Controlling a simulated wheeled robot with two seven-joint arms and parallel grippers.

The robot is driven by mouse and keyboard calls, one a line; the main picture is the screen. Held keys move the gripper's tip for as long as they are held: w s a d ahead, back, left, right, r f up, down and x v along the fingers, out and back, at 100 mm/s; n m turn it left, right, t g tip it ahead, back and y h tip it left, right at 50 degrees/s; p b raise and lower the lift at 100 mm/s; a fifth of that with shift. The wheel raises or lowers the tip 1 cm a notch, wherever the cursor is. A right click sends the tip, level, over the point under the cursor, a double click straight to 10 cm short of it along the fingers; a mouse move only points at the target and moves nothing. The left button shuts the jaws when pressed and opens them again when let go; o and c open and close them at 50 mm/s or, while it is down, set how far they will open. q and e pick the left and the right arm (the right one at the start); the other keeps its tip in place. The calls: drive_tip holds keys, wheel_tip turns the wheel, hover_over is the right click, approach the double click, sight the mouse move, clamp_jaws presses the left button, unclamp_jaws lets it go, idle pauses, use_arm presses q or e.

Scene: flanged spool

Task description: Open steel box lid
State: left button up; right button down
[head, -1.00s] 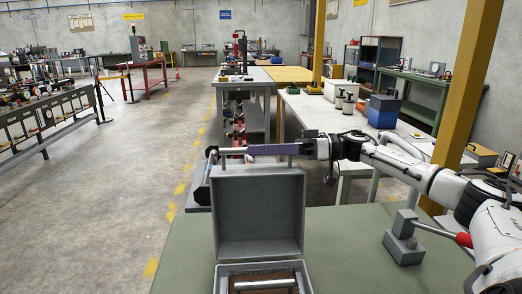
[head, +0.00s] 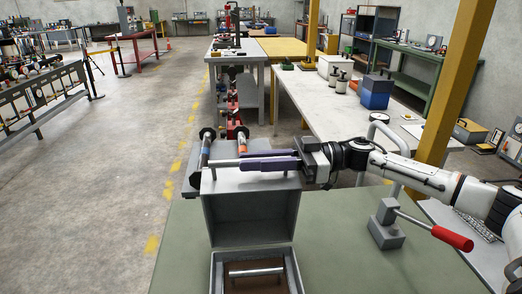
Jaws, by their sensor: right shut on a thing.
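The grey steel box stands on the green tabletop at the bottom centre, and its open base (head: 216,272) is cut off by the picture edge. Its lid (head: 250,218) stands raised at the back, with its hollow inside facing me. A silver bar (head: 257,272) lies across the brown inside of the base. My right gripper (head: 248,163) comes in from the right above the lid's top edge. Its purple fingers are shut on the lid's bar handle (head: 222,163). The exact contact is partly hidden by the fingers. My left gripper is not in view.
A clamp-like tool with a red handle (head: 452,238) stands on the green table (head: 345,262) right of the box. A pale workbench (head: 345,120) with blue boxes (head: 377,92) is behind my right arm. A yellow post (head: 447,95) rises at the right. Open floor lies left.

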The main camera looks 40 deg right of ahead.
sight(294, 177)
drive_tip(key=c, duration=1.7)
unclamp_jaws()
drive_tip(key=shift+c, duration=0.2)
drive_tip(key=shift+s+d, duration=0.1)
drive_tip(key=shift+s+d+f, duration=0.1)
drive_tip(key=shift+s+d, duration=0.1)
drive_tip(key=shift+d, duration=0.05)
drive_tip(key=v, duration=0.7)
drive_tip(key=shift+s+d, duration=0.2)
drive_tip(key=shift+d, duration=0.15)
drive_tip(key=shift+v, duration=0.85)
